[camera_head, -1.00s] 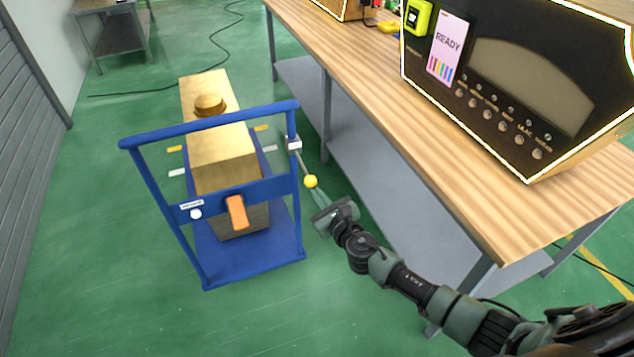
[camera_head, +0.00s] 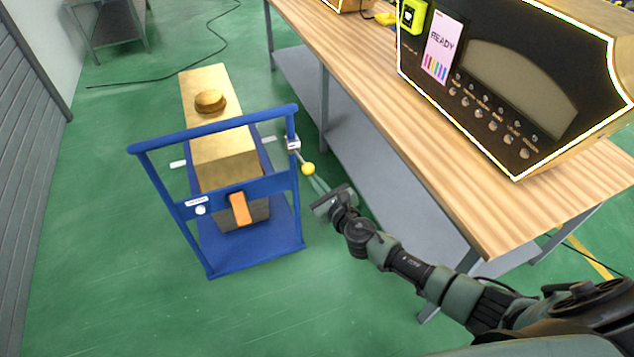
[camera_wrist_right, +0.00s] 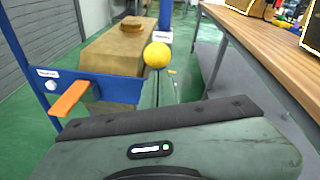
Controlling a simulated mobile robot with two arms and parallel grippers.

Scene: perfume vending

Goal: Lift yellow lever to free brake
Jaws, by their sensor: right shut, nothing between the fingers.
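The yellow lever knob (camera_head: 308,168) is a round ball on the end of a thin rod, at the right post of the blue trolley (camera_head: 215,130). It also shows in the wrist view (camera_wrist_right: 157,55), just beyond my gripper's body. My right gripper (camera_head: 319,186) is shut and empty, its fingers pointing up-left toward the knob, just below and right of it. I cannot tell whether they touch. My left gripper is not in view.
A gold box (camera_head: 222,150) with a round knob rides on the trolley. An orange pedal (camera_head: 240,208) is at its front. A wooden workbench (camera_head: 440,190) with a black-and-gold machine (camera_head: 510,85) runs close along the right. Green floor is open at the left.

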